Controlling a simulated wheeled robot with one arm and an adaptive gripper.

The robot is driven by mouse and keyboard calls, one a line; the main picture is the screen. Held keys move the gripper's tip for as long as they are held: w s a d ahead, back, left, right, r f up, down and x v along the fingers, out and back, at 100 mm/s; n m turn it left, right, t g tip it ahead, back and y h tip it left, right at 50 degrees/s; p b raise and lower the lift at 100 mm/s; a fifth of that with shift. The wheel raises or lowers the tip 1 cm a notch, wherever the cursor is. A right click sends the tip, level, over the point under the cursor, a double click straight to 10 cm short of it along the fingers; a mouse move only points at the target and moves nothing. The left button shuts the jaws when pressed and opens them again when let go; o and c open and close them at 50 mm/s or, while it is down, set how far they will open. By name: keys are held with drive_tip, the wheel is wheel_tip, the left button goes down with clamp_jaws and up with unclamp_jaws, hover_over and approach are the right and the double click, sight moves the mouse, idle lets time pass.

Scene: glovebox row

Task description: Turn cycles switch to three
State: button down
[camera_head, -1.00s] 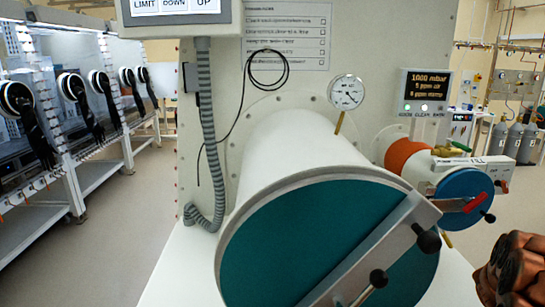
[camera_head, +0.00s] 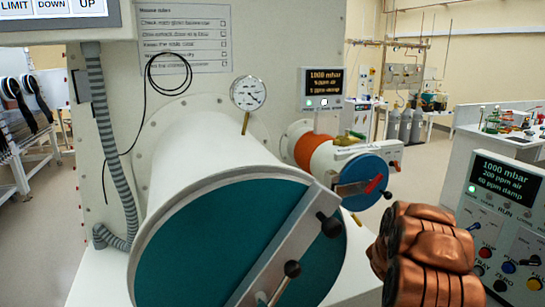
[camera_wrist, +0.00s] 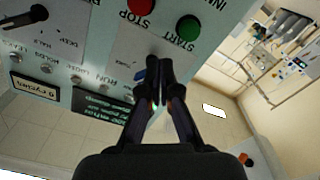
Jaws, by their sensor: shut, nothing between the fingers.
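In the wrist view my gripper (camera_wrist: 158,68) is shut and empty, its fingertips in front of the control panel (camera_wrist: 118,50), which appears upside down. A black knob with a pointer (camera_wrist: 38,13) is at the panel's upper left corner, partly cut off, near the word DEEP. A small display reading a number of cycles (camera_wrist: 31,89) is below it; its digit is unclear. I cannot tell for sure that this knob is the cycles switch. In the head view my copper-coloured arm is at lower right; my fingertips are not visible there.
A red STOP button (camera_wrist: 141,6) and green START button (camera_wrist: 188,27) are close beyond the fingertips. In the head view a large teal-doored chamber (camera_head: 215,235) fills the middle, with a smaller chamber (camera_head: 366,180) behind it. A panel with a readout (camera_head: 507,182) stands right of my arm.

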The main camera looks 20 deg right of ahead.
sight(472, 228)
drive_tip(key=shift+a, duration=1.1)
drive_tip(key=d+m+b, duration=0.6)
drive_tip(key=b, duration=1.6)
drive_tip(key=shift+f, duration=0.2)
